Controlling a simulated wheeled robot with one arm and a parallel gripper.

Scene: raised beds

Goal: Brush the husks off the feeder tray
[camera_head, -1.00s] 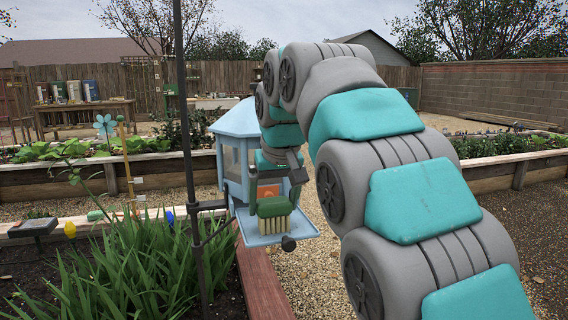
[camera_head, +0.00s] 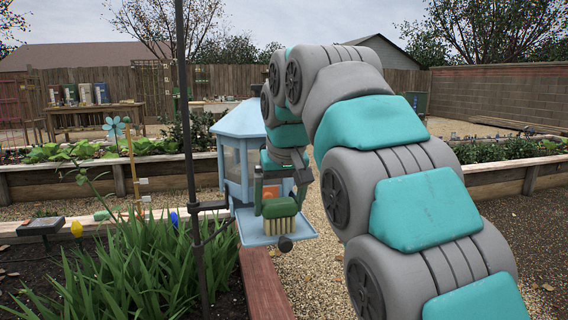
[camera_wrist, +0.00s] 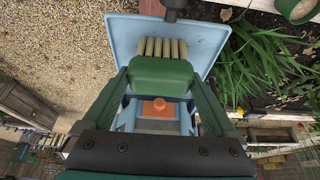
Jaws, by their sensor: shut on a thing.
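The bird feeder (camera_head: 241,128) is light blue with clear sides and hangs by the dark pole. Its flat tray (camera_head: 252,238) juts out at the bottom; the tray also shows in the wrist view (camera_wrist: 126,38). My gripper (camera_head: 279,200) is shut on a green brush (camera_head: 279,207) with pale bristles pointing down over the tray. In the wrist view the brush (camera_wrist: 161,76) sits between the fingers, bristles toward the tray's outer edge. I cannot tell whether the bristles touch the tray.
A dark pole (camera_head: 190,150) with a side arm stands left of the feeder. Leafy plants (camera_head: 130,265) fill the bed at left, edged by a reddish board (camera_head: 262,285). Gravel lies to the right.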

